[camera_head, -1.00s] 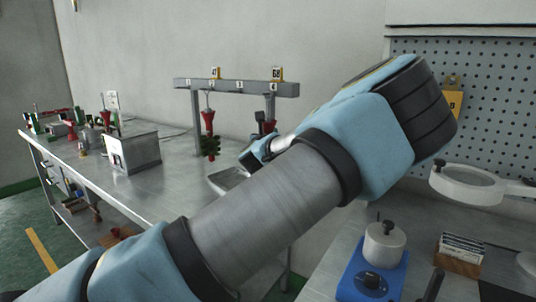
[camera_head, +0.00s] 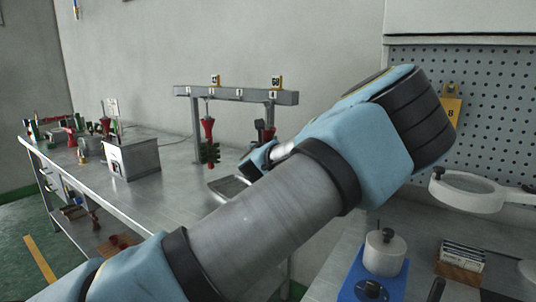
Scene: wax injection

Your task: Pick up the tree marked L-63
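The left tag (camera_head: 215,80) and right tag (camera_head: 276,82) are too small to read surely; neither clearly reads L-63. A tree with a red top and dark green parts (camera_head: 209,150) hangs under the left tag. Another red-topped tree (camera_head: 269,134) hangs under the right tag, its lower part hidden by my arm. The blue and dark end of my arm, with my gripper (camera_head: 256,160), shows beside this right tree. The fingers cannot be made out, nor any contact.
A grey tray (camera_head: 229,187) lies below the rack. A metal box (camera_head: 133,159) and several red and green items stand farther left on the bench. At right are a blue device with a pot (camera_head: 372,284), a card holder (camera_head: 461,262) and a ring-shaped magnifier (camera_head: 468,191).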

